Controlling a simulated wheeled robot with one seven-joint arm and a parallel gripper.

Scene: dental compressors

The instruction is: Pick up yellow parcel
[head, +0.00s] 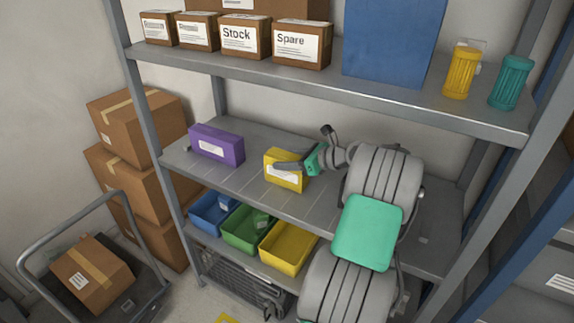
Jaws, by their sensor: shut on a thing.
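The yellow parcel (286,182), a small box with a white label, is at the middle shelf (340,203), near its front edge. My gripper (293,166) reaches it from the right and is shut on it, with a grey finger across its front face. The finger hides part of the label and of the parcel's upper side. I cannot tell whether the parcel rests on the shelf or is slightly raised. A purple box (216,145) with a white label stands to the left on the same shelf, apart from the parcel.
The upper shelf (400,97) above holds small cartons (301,45), a blue box (392,40), and yellow (460,73) and teal (511,82) canisters. Blue (211,212), green (247,229) and yellow (289,248) bins sit below. A trolley (130,292) with a carton stands left.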

